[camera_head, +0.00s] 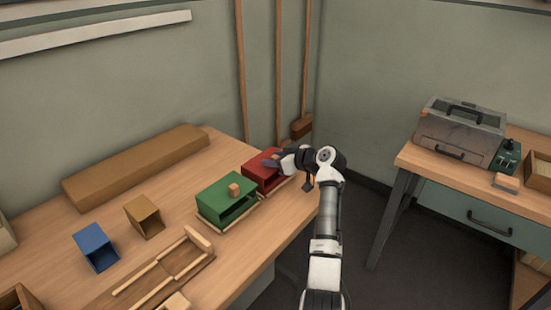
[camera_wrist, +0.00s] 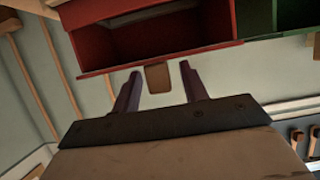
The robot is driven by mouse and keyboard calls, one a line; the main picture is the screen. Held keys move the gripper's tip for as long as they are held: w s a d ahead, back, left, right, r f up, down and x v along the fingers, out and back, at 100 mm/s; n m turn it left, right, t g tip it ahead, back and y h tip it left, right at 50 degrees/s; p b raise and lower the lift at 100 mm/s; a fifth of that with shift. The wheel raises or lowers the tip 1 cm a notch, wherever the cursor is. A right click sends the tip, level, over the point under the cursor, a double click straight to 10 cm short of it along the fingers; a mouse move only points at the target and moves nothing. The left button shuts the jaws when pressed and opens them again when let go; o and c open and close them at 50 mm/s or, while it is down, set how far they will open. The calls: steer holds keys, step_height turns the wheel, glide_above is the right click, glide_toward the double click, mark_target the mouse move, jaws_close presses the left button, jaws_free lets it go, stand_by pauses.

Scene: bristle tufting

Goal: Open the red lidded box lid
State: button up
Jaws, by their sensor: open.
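The red lidded box (camera_head: 258,172) sits at the right end of the workbench, beside the green box. My gripper (camera_head: 275,160) is at the top of the red box, and my wrist hides part of it. In the wrist view the red box (camera_wrist: 150,32) fills the top, with its hollow inside showing beyond a red edge. My gripper (camera_wrist: 160,72) has its two fingers apart there. A small brown wooden block (camera_wrist: 158,78), like a knob, stands at the red edge between the fingers. I see a gap on each side of it.
The green box (camera_head: 222,195) with a wooden knob stands close to the left of the red box. A blue bin (camera_head: 95,247), a tan bin (camera_head: 144,216) and a long brown block (camera_head: 135,165) are farther left. A side table (camera_head: 465,180) stands apart at right.

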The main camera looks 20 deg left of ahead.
jaws_close()
steer(key=shift+r, duration=0.2)
